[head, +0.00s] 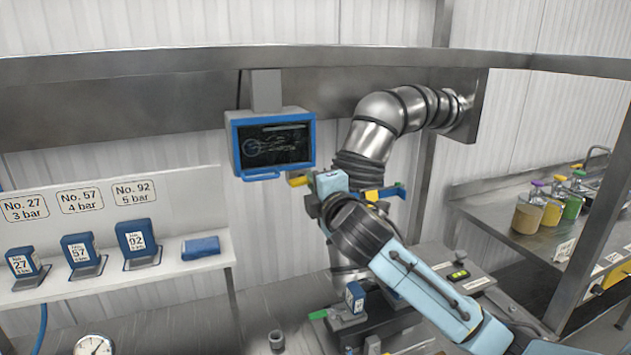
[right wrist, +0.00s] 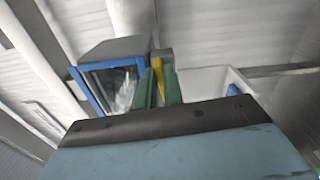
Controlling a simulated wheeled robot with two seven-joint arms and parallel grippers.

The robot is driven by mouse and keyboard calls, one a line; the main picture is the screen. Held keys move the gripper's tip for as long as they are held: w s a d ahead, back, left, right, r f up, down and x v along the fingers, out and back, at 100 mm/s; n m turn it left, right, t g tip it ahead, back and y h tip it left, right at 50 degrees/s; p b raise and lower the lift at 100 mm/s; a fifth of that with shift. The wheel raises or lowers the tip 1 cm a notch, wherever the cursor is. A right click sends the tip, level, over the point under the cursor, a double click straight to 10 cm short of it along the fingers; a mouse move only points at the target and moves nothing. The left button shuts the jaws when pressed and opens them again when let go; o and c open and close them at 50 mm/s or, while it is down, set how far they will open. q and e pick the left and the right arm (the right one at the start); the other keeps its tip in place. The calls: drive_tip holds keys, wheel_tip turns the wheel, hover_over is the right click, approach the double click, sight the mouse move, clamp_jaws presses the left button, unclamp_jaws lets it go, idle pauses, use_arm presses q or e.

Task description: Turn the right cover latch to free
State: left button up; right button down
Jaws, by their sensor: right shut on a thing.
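My right gripper (head: 311,181) is at the silver pipe (head: 375,125), below and right of the blue-framed screen. It is shut on a yellow latch handle (head: 297,181), whose end sticks out to the left of the jaws. In the right wrist view, the yellow handle (right wrist: 158,72) stands between the two green fingers (right wrist: 160,90). My gripper and forearm hide the rest of the latch and part of the cover. A blue bar with a yellow piece (head: 372,195) shows on the pipe's right side. My left gripper is not in view.
The screen (head: 272,165) hangs close to my right gripper. A gauge (head: 94,345) stands on the bench. Jars (head: 550,212) stand on the right counter.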

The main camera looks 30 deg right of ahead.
drive_tip(key=shift+f+m, duration=0.1)
drive_tip(key=shift+m, duration=0.4)
drive_tip(key=c, duration=1.5)
unclamp_jaws()
drive_tip(key=shift+a, duration=0.1)
